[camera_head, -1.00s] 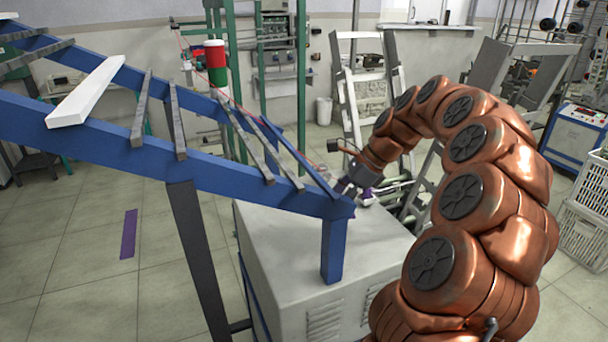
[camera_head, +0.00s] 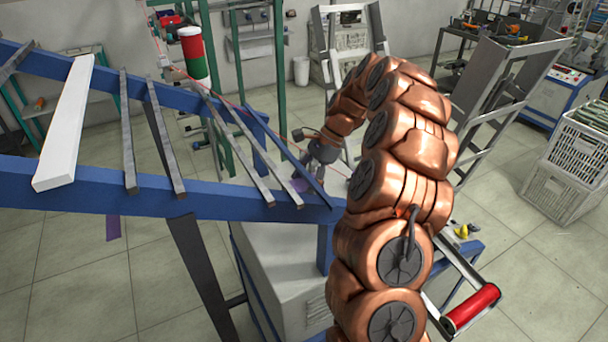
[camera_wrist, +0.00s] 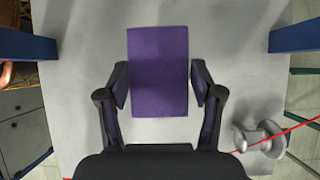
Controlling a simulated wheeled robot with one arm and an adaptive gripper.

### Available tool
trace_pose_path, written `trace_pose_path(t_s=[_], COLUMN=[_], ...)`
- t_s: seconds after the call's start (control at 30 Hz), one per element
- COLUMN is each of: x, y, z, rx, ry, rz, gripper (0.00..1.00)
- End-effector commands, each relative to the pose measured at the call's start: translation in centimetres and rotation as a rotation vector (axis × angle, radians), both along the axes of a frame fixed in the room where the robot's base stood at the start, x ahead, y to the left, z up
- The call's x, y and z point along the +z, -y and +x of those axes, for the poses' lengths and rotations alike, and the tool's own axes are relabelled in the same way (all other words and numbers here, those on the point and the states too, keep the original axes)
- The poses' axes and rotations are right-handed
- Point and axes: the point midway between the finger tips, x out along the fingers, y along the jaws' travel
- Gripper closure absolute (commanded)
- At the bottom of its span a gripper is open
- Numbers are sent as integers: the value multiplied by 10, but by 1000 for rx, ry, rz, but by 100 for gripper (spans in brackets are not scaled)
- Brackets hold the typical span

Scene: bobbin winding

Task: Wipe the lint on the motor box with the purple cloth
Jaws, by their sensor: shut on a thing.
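The purple cloth (camera_wrist: 158,72) is a flat rectangle between the fingers of my gripper (camera_wrist: 158,88) in the wrist view. My gripper is shut on it. The cloth lies over the pale grey top of the motor box (camera_wrist: 75,65); I cannot tell whether it touches. In the head view my gripper (camera_head: 310,172) is behind the sloping blue frame, with a bit of the purple cloth (camera_head: 300,185) showing between slats. The motor box (camera_head: 285,265) stands below, partly hidden by the frame and my arm. I can make out no lint.
The blue frame (camera_head: 90,190) with grey slats crosses the left and middle. A metal spool (camera_wrist: 258,138) with red thread is close to my gripper's right. A red roller (camera_head: 472,308) is at lower right. A purple strip (camera_head: 113,228) lies on the floor.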

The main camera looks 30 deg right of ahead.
Motion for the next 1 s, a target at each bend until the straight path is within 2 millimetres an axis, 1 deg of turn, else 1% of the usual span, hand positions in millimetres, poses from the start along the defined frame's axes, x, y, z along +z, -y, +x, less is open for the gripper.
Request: trace_pose_path(t_s=[0.03, 0.67, 0.73, 0.77, 0.8, 1.0], x=[-6, -62, -74, -74, -69, -70], y=[0, 5, 5, 9, 14, 32], z=[0, -2, -2, -2, -1, -2], rx=[-1, -11, -11, -12, -13, -13], ry=[-1, -1, -3, -1, 2, -1], rz=[0, 0, 1, 0, -2, 0], gripper=[62, 62, 62, 61, 66, 67])
